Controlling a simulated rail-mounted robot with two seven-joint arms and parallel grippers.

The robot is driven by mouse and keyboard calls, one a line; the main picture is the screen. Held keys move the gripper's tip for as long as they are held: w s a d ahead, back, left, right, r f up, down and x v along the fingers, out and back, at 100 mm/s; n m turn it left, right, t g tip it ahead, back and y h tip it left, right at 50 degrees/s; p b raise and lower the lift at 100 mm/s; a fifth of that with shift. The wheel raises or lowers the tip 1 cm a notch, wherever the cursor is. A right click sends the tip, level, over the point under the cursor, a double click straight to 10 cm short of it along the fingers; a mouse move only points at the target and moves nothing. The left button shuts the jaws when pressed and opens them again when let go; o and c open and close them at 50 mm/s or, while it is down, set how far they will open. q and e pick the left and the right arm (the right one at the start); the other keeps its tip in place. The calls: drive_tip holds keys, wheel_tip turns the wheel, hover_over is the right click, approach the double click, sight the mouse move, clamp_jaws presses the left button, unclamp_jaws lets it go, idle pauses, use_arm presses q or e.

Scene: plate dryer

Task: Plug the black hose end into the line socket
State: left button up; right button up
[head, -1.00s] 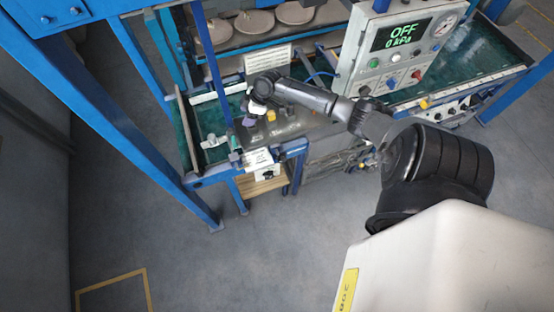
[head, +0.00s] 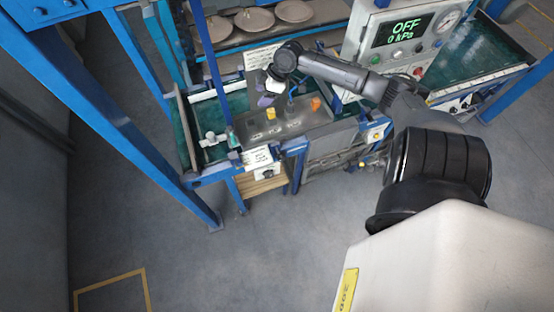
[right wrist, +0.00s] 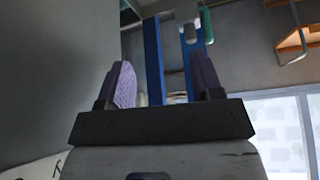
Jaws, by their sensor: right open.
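My right gripper (head: 267,99) is above the left part of a grey panel (head: 290,124) on the blue bench. Its purple-padded fingers are apart in the right wrist view (right wrist: 165,80), with nothing held between them. A yellow fitting (head: 271,114) and an orange fitting (head: 315,103) stand on the panel. A thin blue piece rises between them. Small pale labels mark the panel, too small to read. I cannot make out the black hose end or tell which fitting is the line socket. My left gripper is out of view.
A control box (head: 400,38) reads OFF and 0 kPa. Round plates (head: 254,20) lie on the shelf behind. A blue upright (head: 215,65) stands left of the gripper. A green-lined trough (head: 207,115) is at the left. The floor in front is clear.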

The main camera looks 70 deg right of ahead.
drive_tip(key=s+a+f+g+p, duration=0.1)
drive_tip(key=s+a+f, duration=0.1)
drive_tip(key=s+a, duration=0.2)
drive_tip(key=s+a+f+h+p, duration=0.1)
drive_tip(key=s+a, duration=0.3)
drive_tip(key=a, duration=0.6)
drive_tip(key=s+a+f+g+p, duration=0.1)
drive_tip(key=s+a+f, duration=0.3)
drive_tip(key=a, duration=0.4)
drive_tip(key=shift+s+m+g+p, duration=0.3)
drive_tip(key=shift+s+p, duration=0.3)
drive_tip(key=shift+p, duration=0.3)
